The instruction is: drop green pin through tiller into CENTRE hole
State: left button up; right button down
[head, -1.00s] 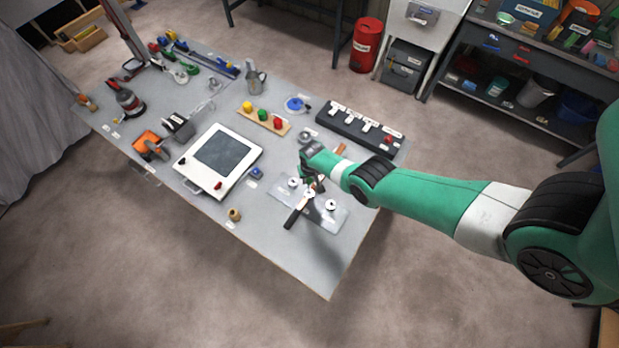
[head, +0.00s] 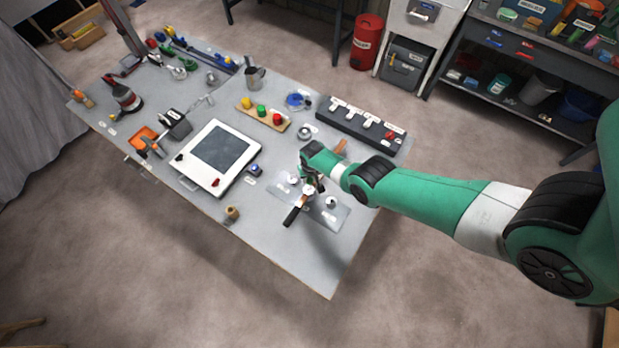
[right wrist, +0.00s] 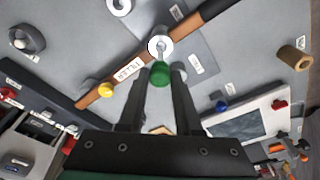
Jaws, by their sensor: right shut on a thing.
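My right gripper (right wrist: 160,90) is shut on the green pin (right wrist: 160,73), whose green head sits between the fingertips. The pin's silver shank points to the pale ring (right wrist: 160,47) on the tiller (right wrist: 187,28); I cannot tell how deep its tip is. The tiller is a brown bar with a black grip, which also shows in the head view (head: 292,216). It lies across the grey hole plate (head: 338,214), on which pale hubs show on either side, one at the right (head: 331,203). In the head view my right gripper (head: 312,180) is over the tiller. My left gripper is out of view.
A white-framed screen panel (head: 193,172) lies left of the plate. A board with yellow, green and red knobs (head: 262,117) and a black switch block (head: 358,128) stand behind. A small tan spool (head: 232,213) stands near the front edge. The bench in front is clear.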

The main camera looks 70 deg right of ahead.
aim_at(310, 184)
jog(key=shift+f, duration=0.15)
jog(key=shift+f+b, duration=0.15)
jog(key=shift+b, duration=0.15)
jog(key=shift+f, duration=0.15)
dwell(0.5)
jog(key=shift+f+b, duration=0.4)
jog(key=shift+b, duration=0.1)
jog(key=shift+f, duration=0.1)
jog(key=shift+f+b, duration=0.3)
jog(key=shift+b, duration=0.15)
jog(key=shift+f+b, duration=2.2)
jog(key=shift+f, duration=0.05)
dwell(0.6)
dwell(0.3)
